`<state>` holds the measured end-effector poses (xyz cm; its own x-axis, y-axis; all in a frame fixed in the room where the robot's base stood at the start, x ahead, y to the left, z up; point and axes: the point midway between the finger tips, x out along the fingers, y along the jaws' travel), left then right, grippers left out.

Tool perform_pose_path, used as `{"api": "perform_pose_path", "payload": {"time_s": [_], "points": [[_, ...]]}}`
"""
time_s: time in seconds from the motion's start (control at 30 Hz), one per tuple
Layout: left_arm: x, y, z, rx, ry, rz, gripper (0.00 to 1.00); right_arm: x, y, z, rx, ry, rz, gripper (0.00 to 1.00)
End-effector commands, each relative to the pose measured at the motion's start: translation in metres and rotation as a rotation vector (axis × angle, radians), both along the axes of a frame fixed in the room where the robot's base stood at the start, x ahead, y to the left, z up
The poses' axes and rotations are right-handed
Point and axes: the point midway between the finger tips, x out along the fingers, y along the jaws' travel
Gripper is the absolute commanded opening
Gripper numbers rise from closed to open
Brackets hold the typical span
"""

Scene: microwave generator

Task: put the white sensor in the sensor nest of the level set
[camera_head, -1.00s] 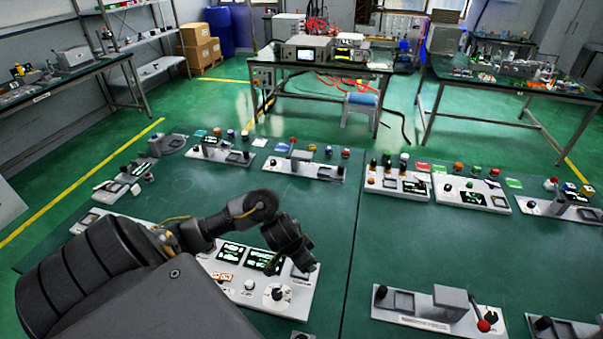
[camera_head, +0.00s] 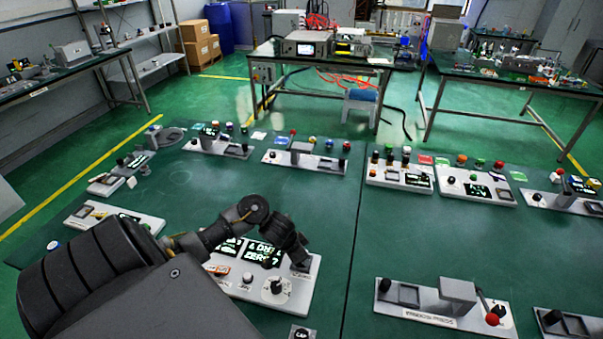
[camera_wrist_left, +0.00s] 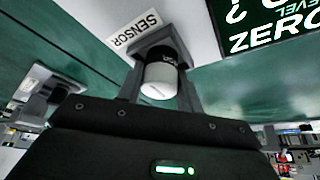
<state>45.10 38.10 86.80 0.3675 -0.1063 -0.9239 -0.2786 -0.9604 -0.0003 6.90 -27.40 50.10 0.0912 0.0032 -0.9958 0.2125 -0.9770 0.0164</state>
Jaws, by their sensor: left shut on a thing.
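The level set (camera_head: 225,290) is a white panel with lit displays, a knob and buttons, in the middle front of the head view. My left gripper (camera_head: 299,265) is over its right end. In the left wrist view, the left gripper (camera_wrist_left: 160,88) is shut on the white sensor (camera_wrist_left: 160,82), a short white cylinder with a dark band. The sensor's far end meets the grey square sensor nest (camera_wrist_left: 158,47), beside the SENSOR label (camera_wrist_left: 137,31). I cannot tell whether it is fully seated. My right gripper is in neither view.
A panel with a red-tipped lever (camera_head: 450,303) stands to the right on the green table. Several other panels, such as one with coloured buttons (camera_head: 400,176), line the table's far side. The table middle is fairly clear.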

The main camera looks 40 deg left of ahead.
Motion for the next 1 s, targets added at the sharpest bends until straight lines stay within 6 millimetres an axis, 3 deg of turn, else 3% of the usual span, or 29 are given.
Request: {"api": "perform_pose_path", "payload": {"time_s": [0.63,0.67,0.7,0.8,1.0], "points": [[-0.002,-0.001,-0.015,-0.001,0.008,-0.002,0.07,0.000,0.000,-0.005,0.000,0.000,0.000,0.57],[-0.003,-0.001,-0.016,-0.001,0.010,-0.002,0.38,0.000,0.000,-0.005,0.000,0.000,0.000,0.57],[-0.004,-0.002,-0.016,-0.001,0.011,-0.003,0.43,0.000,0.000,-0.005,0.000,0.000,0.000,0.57],[-0.005,-0.002,-0.018,-0.001,0.014,-0.004,0.54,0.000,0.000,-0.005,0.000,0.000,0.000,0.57],[-0.005,-0.003,-0.003,-0.002,0.014,-0.007,0.57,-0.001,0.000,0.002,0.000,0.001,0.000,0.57]]}}
